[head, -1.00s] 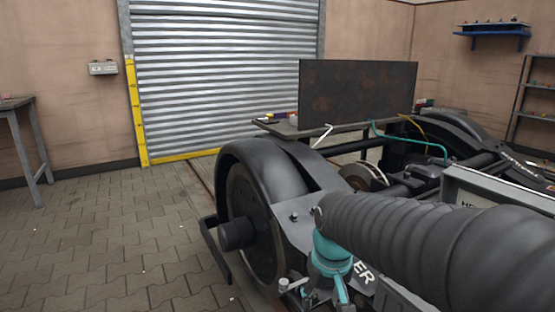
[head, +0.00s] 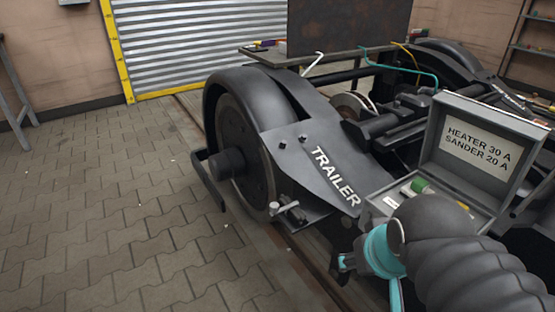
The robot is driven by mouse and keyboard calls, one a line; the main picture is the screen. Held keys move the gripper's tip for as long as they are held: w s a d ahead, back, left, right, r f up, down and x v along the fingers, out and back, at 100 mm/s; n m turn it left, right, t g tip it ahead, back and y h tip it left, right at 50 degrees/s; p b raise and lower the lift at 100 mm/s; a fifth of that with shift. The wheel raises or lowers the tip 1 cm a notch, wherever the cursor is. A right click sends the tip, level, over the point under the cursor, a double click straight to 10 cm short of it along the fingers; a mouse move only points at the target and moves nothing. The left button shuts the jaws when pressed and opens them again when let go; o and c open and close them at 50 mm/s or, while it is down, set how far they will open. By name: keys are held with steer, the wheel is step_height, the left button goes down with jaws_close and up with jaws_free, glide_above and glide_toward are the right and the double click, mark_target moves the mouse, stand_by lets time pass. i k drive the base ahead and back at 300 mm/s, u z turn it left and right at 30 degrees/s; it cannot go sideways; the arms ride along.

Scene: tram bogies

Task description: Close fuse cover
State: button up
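The fuse box (head: 382,204) is on the right of the head view, on the trailer bogie. Its grey cover (head: 527,133) stands open, tilted back, with a white label inside reading "HEATER 30 A SANDER 20 A". A green-capped fuse (head: 420,186) and pale parts show inside the box. My dark, ribbed arm hides the box's front right part. My gripper (head: 366,280), with teal parts, is in front of the box at the lower right, apart from the cover. Its fingertips are partly hidden, and I cannot tell how far apart they are.
The black bogie frame (head: 320,165) marked "TRAILER" and its wheel (head: 245,160) lie left of the box. A table (head: 265,53) with a dark upright panel (head: 345,28) stands behind. The paved floor (head: 100,210) at left is clear.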

mark_target(484, 153)
steer(key=z, duration=0.95)
steer(key=k, duration=0.5)
steer(key=u, duration=0.75)
steer(key=i, duration=1.1)
steer(key=z, duration=0.65)
